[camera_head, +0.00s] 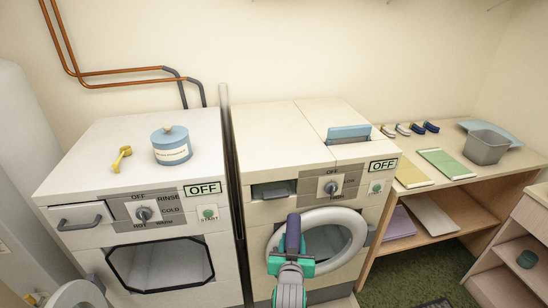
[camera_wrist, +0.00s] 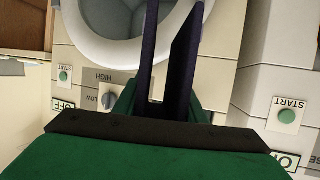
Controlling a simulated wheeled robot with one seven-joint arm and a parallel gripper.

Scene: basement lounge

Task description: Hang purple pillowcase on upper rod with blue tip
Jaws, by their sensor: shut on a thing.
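A dark purple folded piece (camera_head: 293,232), which looks like the pillowcase, is in my gripper (camera_head: 291,266) in front of the right machine's round door. In the wrist view the purple piece (camera_wrist: 186,60) shows as two long, stiff-looking panels with a gap between them. Green fingers of my gripper (camera_wrist: 163,108) flank its near end, and the gripper is shut on it. No rod with a blue tip can be made out; only thin dark bits show at the top edge of the head view.
The left machine (camera_head: 100,150) carries a blue jar (camera_head: 171,146) and a yellow object (camera_head: 122,158). A shelf unit (camera_head: 465,187) at right holds folded cloths, clips and a grey bin (camera_head: 486,147).

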